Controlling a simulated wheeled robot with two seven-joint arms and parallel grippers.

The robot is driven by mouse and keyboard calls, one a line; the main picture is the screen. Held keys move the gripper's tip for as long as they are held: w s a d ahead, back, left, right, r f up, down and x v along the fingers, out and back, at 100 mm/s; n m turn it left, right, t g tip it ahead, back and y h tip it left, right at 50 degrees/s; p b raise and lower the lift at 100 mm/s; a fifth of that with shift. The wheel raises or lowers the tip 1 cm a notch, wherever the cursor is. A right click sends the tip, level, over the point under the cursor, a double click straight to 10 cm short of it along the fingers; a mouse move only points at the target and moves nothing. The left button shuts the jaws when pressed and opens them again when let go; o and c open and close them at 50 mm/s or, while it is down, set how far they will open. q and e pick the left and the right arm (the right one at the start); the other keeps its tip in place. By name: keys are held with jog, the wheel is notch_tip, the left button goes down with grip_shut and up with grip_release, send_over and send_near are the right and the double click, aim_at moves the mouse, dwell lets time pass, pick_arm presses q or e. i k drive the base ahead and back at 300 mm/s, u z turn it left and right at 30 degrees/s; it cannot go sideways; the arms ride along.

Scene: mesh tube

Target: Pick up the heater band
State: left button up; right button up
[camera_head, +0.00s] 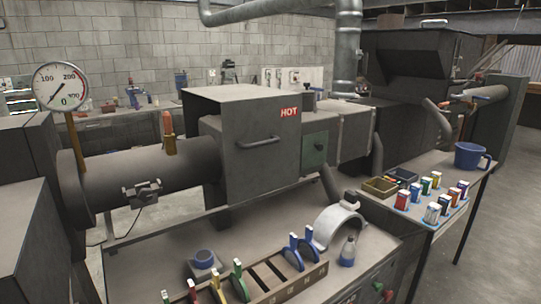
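A pale metallic curved band (338,222), which looks like the heater band, stands like an arch at the right of the front bench. A small dark block sits on its top. Its lower part is partly hidden by a small bottle with a blue base (347,252) in front of it. Neither of my grippers shows in the head view.
Behind are a barrel (130,178) and a box marked HOT (252,150). A side table (432,236) at right holds coloured containers and a blue mug (470,155).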

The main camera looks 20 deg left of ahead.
aim_at(326, 227)
jog(key=u, duration=0.1)
jog(key=k, duration=0.45)
jog(key=z, duration=0.95)
jog(key=i, duration=1.65)
jog(key=u, duration=2.7)
